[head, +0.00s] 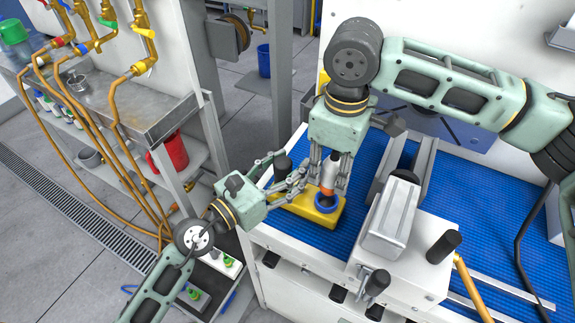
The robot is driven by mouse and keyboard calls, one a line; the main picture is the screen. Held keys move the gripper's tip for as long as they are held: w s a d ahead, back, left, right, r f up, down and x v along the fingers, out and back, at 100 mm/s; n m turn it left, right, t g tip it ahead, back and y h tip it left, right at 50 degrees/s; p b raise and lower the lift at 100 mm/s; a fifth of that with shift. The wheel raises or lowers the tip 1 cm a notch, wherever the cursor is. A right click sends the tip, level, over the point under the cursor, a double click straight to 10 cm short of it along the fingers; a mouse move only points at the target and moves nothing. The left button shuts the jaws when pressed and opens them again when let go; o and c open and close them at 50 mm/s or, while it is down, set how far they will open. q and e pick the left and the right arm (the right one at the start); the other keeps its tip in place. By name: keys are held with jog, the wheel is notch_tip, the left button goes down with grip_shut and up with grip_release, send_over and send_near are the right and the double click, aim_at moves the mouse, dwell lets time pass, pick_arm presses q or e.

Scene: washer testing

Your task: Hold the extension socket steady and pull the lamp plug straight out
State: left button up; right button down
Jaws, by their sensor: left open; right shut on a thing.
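A yellow block (300,208) lies on the blue mat at the bench's left part. A blue ring (327,208) with a dark centre sits at its right end; I take this to be the extension socket. An orange and white piece (327,182), apparently the lamp plug, stands upright just above the ring. I cannot tell whether they still touch. My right gripper (331,178) comes down from above and is shut on this piece. My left gripper (298,178) is open, its fingers over the yellow block, close to the left of the plug.
A grey and white vise-like fixture (395,217) with black knobs stands right of the block. The blue mat (465,215) is mostly bare further right. A metal shelf cart (150,110) with orange hoses and a red jug (170,153) stands left, across a gap.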

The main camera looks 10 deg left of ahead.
pick_arm(q)
jog(key=v, duration=0.8)
jog(key=shift+s+a, duration=0.2)
jog(key=shift+s, duration=0.05)
pick_arm(e)
jog(key=shift+a, duration=0.1)
pick_arm(q)
jog(key=shift+v, duration=1.25)
jog(key=shift+s+a, duration=0.3)
jog(key=shift+s, duration=0.05)
